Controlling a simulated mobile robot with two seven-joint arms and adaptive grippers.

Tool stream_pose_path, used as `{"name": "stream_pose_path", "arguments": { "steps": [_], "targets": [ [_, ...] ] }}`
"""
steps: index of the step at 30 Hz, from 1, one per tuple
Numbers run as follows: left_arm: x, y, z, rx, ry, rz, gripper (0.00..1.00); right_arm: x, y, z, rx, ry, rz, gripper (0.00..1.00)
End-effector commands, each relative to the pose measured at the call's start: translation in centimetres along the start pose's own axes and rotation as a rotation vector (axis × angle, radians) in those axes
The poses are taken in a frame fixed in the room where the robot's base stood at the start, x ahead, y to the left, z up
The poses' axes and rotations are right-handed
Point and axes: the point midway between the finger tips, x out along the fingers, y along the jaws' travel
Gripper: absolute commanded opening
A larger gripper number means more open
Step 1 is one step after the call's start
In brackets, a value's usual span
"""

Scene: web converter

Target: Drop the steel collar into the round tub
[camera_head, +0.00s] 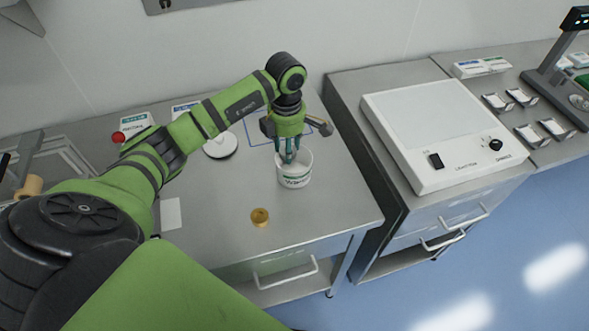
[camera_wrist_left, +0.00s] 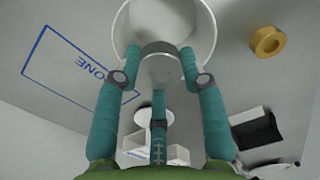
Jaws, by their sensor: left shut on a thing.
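The round tub (camera_head: 294,180) is white with a green label and stands upright on the steel bench near its right end. My left gripper (camera_head: 289,156) points down at the tub's mouth, with its teal fingertips over the opening. In the left wrist view the fingers (camera_wrist_left: 160,75) are shut on the steel collar (camera_wrist_left: 160,64), a silvery ring. The collar overlaps the near part of the tub's rim (camera_wrist_left: 119,38) in that view, so its exact depth is unclear. In the head view the fingers mostly hide the collar. My right gripper is not in view.
A brass ring (camera_head: 260,217) lies on the bench in front of the tub. A white round lid or dish (camera_head: 220,145), a blue marked outline, small boxes and a red knob are farther left and back. A light box (camera_head: 440,130) stands on the right-hand cabinet.

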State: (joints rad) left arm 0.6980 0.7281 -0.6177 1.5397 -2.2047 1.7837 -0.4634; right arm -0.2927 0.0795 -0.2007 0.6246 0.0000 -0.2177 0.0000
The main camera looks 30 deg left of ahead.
Motion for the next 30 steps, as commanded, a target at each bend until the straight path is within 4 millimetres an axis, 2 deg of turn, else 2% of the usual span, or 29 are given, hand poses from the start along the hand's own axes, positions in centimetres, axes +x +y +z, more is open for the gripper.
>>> {"name": "stream_pose_path", "arguments": {
  "steps": [4,5,6,7,16,20,23,30],
  "targets": [
    [-0.1,0.0,0.0,0.000,-0.001,0.001,0.00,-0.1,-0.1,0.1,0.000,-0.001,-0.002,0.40],
    [-0.1,0.0,0.0,0.000,-0.001,0.001,0.45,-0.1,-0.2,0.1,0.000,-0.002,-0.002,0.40],
    [-0.1,0.0,0.0,0.000,-0.001,0.001,0.61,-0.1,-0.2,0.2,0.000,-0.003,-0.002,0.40],
    [-0.1,0.0,0.0,0.000,-0.001,0.001,0.68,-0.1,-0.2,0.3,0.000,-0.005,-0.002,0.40],
    [-0.1,0.0,0.0,0.000,0.000,-0.001,0.68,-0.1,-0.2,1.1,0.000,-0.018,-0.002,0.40],
    [-0.7,0.1,0.0,0.000,-0.001,0.002,0.68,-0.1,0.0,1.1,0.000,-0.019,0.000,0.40],
    [-2.1,0.1,0.1,0.002,-0.003,0.004,0.68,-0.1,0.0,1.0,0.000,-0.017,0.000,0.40],
    [-7.3,0.1,0.1,0.000,-0.002,0.005,0.68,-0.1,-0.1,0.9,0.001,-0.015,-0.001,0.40]
  ]
}}
